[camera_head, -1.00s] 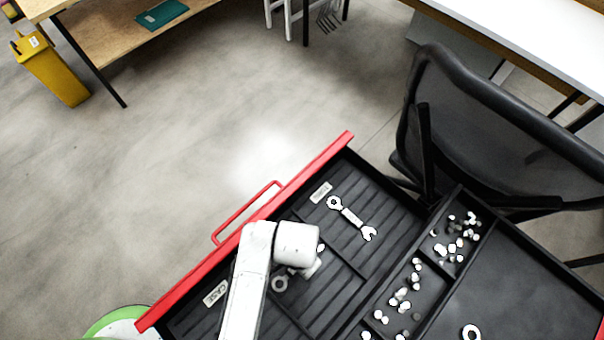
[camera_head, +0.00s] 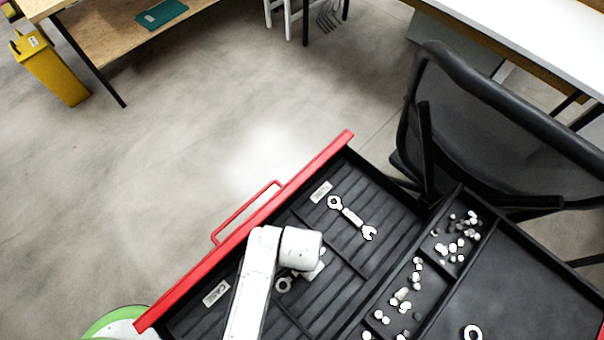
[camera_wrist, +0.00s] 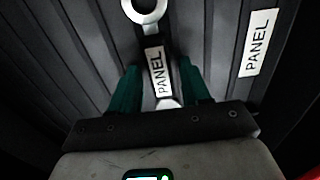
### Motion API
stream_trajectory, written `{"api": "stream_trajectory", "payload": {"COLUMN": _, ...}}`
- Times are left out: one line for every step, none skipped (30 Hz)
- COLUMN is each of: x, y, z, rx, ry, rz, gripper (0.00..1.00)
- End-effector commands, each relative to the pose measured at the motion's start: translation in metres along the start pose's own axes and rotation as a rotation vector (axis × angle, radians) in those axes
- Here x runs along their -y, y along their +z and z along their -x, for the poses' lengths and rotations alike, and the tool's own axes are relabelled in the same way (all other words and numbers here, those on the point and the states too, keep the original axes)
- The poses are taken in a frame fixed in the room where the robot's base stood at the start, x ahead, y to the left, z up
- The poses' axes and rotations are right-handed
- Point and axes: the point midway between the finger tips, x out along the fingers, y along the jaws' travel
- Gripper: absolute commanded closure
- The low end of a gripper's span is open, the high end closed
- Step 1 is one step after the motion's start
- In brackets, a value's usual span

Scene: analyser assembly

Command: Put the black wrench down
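A black-handled wrench with bright metal ends and a PANEL label (camera_wrist: 158,72) lies between my green fingers in the wrist view. In the head view my gripper (camera_head: 308,268) is low over the drawer. The wrench's far end is mostly hidden by my gripper and wrist. A compartment label reading PANEL (camera_wrist: 258,42) is to its right in the wrist view.
The open drawer has a red front (camera_head: 250,230) and black ribbed compartments with dividers. Another wrench (camera_head: 352,217) lies in the upper compartment. A CASE label (camera_head: 216,293) marks a lower one. Small parts (camera_head: 403,293) fill bins to the right. A black chair (camera_head: 500,130) stands behind.

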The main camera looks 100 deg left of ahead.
Motion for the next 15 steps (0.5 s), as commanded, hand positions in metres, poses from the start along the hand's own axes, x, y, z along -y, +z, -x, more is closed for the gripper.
{"api": "stream_trajectory", "payload": {"x": 0.0, "y": 0.0, "z": 0.0, "rx": 0.0, "ry": 0.0, "rz": 0.0, "gripper": 0.48}}
{"api": "stream_trajectory", "payload": {"x": 0.0, "y": 0.0, "z": 0.0, "rx": 0.0, "ry": 0.0, "rz": 0.0, "gripper": 0.47}}
{"api": "stream_trajectory", "payload": {"x": 0.0, "y": 0.0, "z": 0.0, "rx": 0.0, "ry": 0.0, "rz": 0.0, "gripper": 0.47}}
{"api": "stream_trajectory", "payload": {"x": 0.0, "y": 0.0, "z": 0.0, "rx": 0.0, "ry": 0.0, "rz": 0.0, "gripper": 0.47}}
{"api": "stream_trajectory", "payload": {"x": 0.0, "y": 0.0, "z": 0.0, "rx": 0.0, "ry": 0.0, "rz": 0.0, "gripper": 0.47}}
{"api": "stream_trajectory", "payload": {"x": 0.0, "y": 0.0, "z": 0.0, "rx": 0.0, "ry": 0.0, "rz": 0.0, "gripper": 0.47}}
{"api": "stream_trajectory", "payload": {"x": 0.0, "y": 0.0, "z": 0.0, "rx": 0.0, "ry": 0.0, "rz": 0.0, "gripper": 0.47}}
{"api": "stream_trajectory", "payload": {"x": 0.0, "y": 0.0, "z": 0.001, "rx": 0.0, "ry": 0.0, "rz": 0.0, "gripper": 0.47}}
{"api": "stream_trajectory", "payload": {"x": 0.0, "y": 0.0, "z": 0.002, "rx": 0.0, "ry": 0.0, "rz": 0.001, "gripper": 0.47}}
{"api": "stream_trajectory", "payload": {"x": 0.0, "y": 0.0, "z": 0.003, "rx": 0.0, "ry": 0.0, "rz": 0.001, "gripper": 0.47}}
{"api": "stream_trajectory", "payload": {"x": 0.001, "y": 0.0, "z": 0.005, "rx": 0.0, "ry": 0.0, "rz": 0.002, "gripper": 0.47}}
{"api": "stream_trajectory", "payload": {"x": 0.0, "y": 0.0, "z": 0.008, "rx": -0.001, "ry": 0.0, "rz": 0.0, "gripper": 0.47}}
{"api": "stream_trajectory", "payload": {"x": 0.0, "y": -0.001, "z": 0.012, "rx": -0.002, "ry": -0.001, "rz": 0.0, "gripper": 0.47}}
{"api": "stream_trajectory", "payload": {"x": 0.0, "y": -0.001, "z": 0.016, "rx": -0.002, "ry": -0.001, "rz": -0.001, "gripper": 0.47}}
{"api": "stream_trajectory", "payload": {"x": 0.0, "y": -0.001, "z": 0.023, "rx": -0.003, "ry": -0.002, "rz": -0.001, "gripper": 0.47}}
